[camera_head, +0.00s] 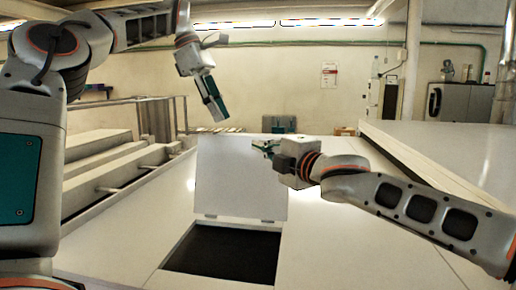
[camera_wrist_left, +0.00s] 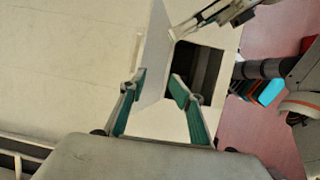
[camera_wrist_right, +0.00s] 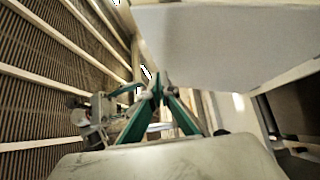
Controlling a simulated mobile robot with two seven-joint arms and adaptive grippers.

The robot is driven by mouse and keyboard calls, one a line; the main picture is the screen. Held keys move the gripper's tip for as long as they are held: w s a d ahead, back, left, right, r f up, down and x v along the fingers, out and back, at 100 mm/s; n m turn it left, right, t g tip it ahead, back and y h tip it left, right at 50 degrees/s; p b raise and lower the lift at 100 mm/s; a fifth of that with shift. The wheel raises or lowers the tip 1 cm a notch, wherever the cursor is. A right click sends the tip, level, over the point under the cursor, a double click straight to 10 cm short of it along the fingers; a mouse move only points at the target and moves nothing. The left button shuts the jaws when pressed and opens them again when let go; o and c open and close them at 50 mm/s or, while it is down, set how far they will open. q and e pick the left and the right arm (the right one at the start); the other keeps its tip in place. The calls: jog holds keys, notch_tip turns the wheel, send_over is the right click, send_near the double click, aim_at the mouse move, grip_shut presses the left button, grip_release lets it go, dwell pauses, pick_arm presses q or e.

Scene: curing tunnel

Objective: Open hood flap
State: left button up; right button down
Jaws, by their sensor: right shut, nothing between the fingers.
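The hood flap (camera_head: 240,175) is a white panel standing raised, near upright, at the far edge of a dark square opening (camera_head: 222,255). The left wrist view shows the flap (camera_wrist_left: 154,52) edge-on beside the opening (camera_wrist_left: 200,66). My right gripper (camera_head: 265,147) is shut and empty at the flap's upper right. In the right wrist view its fingertips (camera_wrist_right: 158,84) are close beside the flap (camera_wrist_right: 230,45); I cannot tell if they touch. My left gripper (camera_head: 219,118) hangs above and left of the flap, pointing down. Its fingers (camera_wrist_left: 158,84) are apart, with nothing held.
The white hood top (camera_head: 110,245) around the opening is clear. A long grey stepped structure with rails (camera_head: 110,155) runs along the left. A white raised surface (camera_head: 450,150) is at the right. A grey cabinet (camera_head: 460,102) stands by the back wall.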

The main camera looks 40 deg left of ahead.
aim_at(246, 153)
jog(key=s+a+f+n+g, duration=0.1)
jog(key=s+a+f, duration=0.1)
jog(key=s, duration=0.1)
jog(key=d+r+m+t, duration=0.1)
jog(key=d, duration=0.9)
jog(key=shift+w+r, duration=0.25)
jog(key=shift+r, duration=0.15)
jog(key=shift+f, duration=0.1)
